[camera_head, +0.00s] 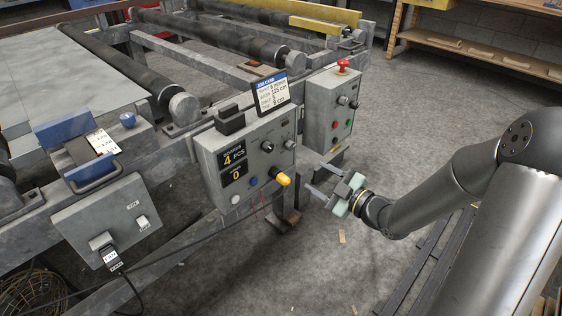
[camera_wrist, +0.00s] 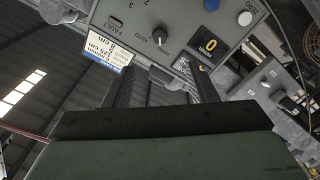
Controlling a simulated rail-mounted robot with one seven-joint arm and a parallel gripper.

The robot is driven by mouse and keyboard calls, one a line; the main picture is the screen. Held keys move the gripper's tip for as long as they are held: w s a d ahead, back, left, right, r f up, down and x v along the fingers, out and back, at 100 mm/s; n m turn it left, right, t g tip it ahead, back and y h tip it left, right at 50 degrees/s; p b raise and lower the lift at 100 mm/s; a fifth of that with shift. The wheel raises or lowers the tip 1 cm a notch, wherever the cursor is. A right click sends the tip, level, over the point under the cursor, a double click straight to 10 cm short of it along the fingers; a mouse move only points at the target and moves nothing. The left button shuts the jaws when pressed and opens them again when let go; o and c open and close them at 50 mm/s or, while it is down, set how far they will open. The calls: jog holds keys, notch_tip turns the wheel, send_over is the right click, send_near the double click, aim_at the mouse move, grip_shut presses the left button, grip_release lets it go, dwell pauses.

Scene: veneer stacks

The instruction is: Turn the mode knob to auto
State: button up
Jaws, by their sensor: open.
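A job card (camera_head: 270,93) stands on top. A second box (camera_head: 319,110) with a red button is behind.

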aim_at(271, 149)
jog(key=shift+y, duration=0.3)
jog(key=b+x, duration=0.3)
jog(key=x, duration=1.4)
jog(key=shift+a+r, duration=0.1)
jog(key=shift+a, duration=0.1)
jog(key=shift+c, duration=0.3)
jog(key=c, duration=0.9)
